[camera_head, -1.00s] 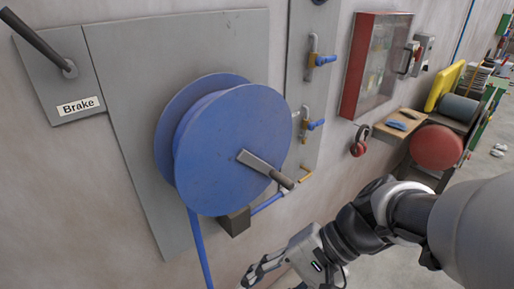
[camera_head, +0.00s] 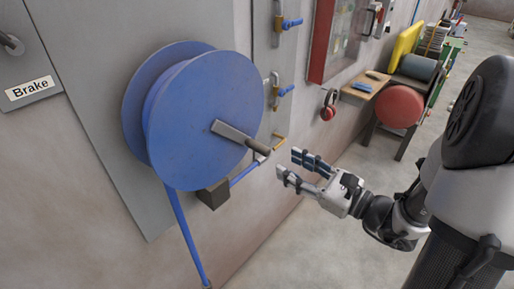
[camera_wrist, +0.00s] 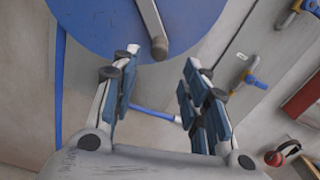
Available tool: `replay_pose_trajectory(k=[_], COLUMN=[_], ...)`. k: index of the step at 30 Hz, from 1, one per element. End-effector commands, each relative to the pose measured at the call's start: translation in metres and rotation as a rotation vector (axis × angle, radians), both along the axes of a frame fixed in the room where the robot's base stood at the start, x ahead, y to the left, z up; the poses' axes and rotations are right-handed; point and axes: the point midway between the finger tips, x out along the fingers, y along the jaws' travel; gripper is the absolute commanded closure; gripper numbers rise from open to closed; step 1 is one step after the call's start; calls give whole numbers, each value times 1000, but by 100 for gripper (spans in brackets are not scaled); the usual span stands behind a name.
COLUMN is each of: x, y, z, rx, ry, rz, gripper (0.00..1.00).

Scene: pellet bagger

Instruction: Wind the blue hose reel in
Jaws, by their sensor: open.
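The blue hose reel (camera_head: 200,110) is mounted on a grey wall plate, with a grey crank arm and a dark handle knob (camera_head: 258,147) sticking out from its face. Blue hose (camera_head: 181,230) hangs down from the reel past a dark block under it. My gripper (camera_head: 298,169) is open and empty, to the right of and a little below the crank handle, apart from it. In the wrist view the reel (camera_wrist: 105,22) fills the top, and the handle (camera_wrist: 159,48) stands beyond and between my open fingertips (camera_wrist: 155,75).
The Brake plate (camera_head: 30,88) with its lever is at the left. Valves with blue handles (camera_head: 287,91) sit right of the reel. A red cabinet (camera_head: 325,45), red ear defenders (camera_head: 328,107) and a small shelf (camera_head: 365,84) are further right. Floor below my gripper is clear.

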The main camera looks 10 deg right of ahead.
Motion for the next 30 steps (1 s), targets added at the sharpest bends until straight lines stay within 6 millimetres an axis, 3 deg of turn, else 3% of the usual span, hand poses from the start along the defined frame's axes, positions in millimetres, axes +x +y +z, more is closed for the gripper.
replay_pose_trajectory(k=[9,15,21,30], x=[56,82,93,94], y=[44,61,68,69], z=[-1,-1,0,0], rx=[-3,-3,-2,-1], ry=[-3,-1,-1,0], rz=[8,5,2,1], gripper=[59,59,59,60])
